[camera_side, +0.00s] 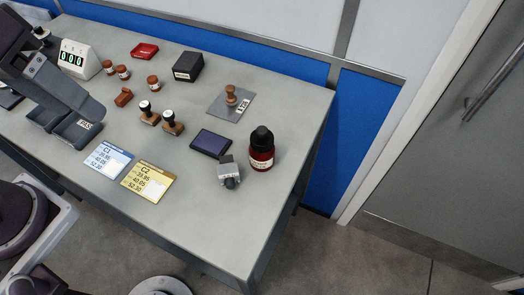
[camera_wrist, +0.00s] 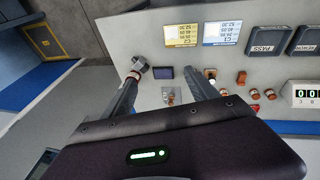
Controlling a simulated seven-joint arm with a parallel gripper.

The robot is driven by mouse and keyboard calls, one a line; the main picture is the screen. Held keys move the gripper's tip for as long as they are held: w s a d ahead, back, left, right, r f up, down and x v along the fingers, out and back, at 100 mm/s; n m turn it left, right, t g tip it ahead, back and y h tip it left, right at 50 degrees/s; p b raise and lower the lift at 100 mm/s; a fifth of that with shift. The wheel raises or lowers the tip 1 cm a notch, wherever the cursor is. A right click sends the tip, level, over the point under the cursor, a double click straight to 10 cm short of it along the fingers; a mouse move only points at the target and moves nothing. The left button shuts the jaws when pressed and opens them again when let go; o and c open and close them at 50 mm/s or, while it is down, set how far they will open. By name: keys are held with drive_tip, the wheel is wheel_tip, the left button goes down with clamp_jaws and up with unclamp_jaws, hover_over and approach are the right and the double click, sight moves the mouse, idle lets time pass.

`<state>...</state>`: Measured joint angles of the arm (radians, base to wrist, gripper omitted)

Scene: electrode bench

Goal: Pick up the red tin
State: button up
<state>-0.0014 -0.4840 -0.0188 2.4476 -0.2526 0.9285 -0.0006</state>
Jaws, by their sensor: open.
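The red tin (camera_side: 144,51) is a small flat red box lying on the grey bench near its back edge, in the side view. In the wrist view the red tin (camera_wrist: 255,107) shows only in part, at the edge of my gripper's dark body. My gripper (camera_wrist: 163,73) has its two fingers spread apart with nothing held between them. The tin lies to the right of both fingers in that view, clear of them. In the side view I cannot make out the fingertips.
A black box (camera_side: 188,66) stands right of the tin. A dark red bottle (camera_side: 261,150), an ink pad (camera_side: 211,143) and two cards (camera_side: 148,181) are farther off. The bench's front right is bare.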

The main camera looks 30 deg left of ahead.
sight(273, 151)
drive_tip(key=w+d+f+n+g+h, duration=0.3)
drive_tip(key=w+d+f+n+h, duration=0.1)
drive_tip(key=w+d, duration=0.25)
drive_tip(key=w+d+f+n+g+h, duration=0.2)
drive_tip(key=w+d+f+n+h, duration=0.25)
drive_tip(key=w+d, duration=0.2)
drive_tip(key=w+f+n+h, duration=0.1)
drive_tip(key=w+f+n, duration=0.1)
drive_tip(key=f, duration=0.1)
drive_tip(key=w+d+f+n+t, duration=0.1)
drive_tip(key=w+f+n, duration=0.1)
drive_tip(key=f+n, duration=0.1)
drive_tip(key=w+d+f+n+t+h, duration=0.1)
drive_tip(key=w+f+n, duration=0.2)
drive_tip(key=f, duration=0.1)
drive_tip(key=shift+d+f+h, duration=0.1)
drive_tip(key=shift+f+h, duration=0.15)
drive_tip(key=shift+h, duration=0.1)
drive_tip(key=x, duration=0.7)
drive_tip(key=shift+s+f, duration=0.2)
drive_tip(key=shift+s, duration=0.1)
clamp_jaws()
